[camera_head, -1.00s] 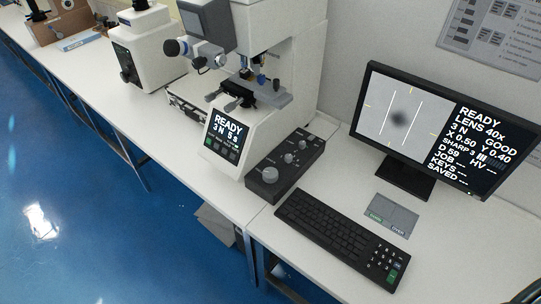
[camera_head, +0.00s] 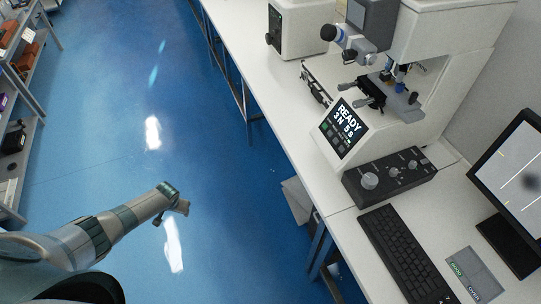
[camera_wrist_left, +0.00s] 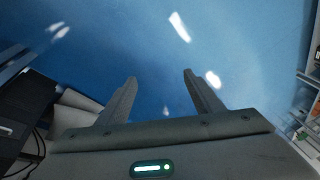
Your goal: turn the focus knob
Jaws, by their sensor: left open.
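A black control box (camera_head: 390,176) with several grey knobs sits on the white bench in the head view. Which one is the focus knob I cannot tell from labels. The hardness tester (camera_head: 400,90) stands behind the box, its screen (camera_head: 344,128) showing READY. My left gripper (camera_head: 181,207) is out over the blue floor, left of the bench and well apart from the box. In the left wrist view its two fingers (camera_wrist_left: 160,90) are spread and empty. My right gripper is not in view.
A keyboard (camera_head: 407,258) and a grey card (camera_head: 472,274) lie in front of the box. A monitor (camera_head: 510,180) stands at the right. The bench edge runs between my left arm and the box. Shelves (camera_head: 20,100) stand at far left; the floor between is clear.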

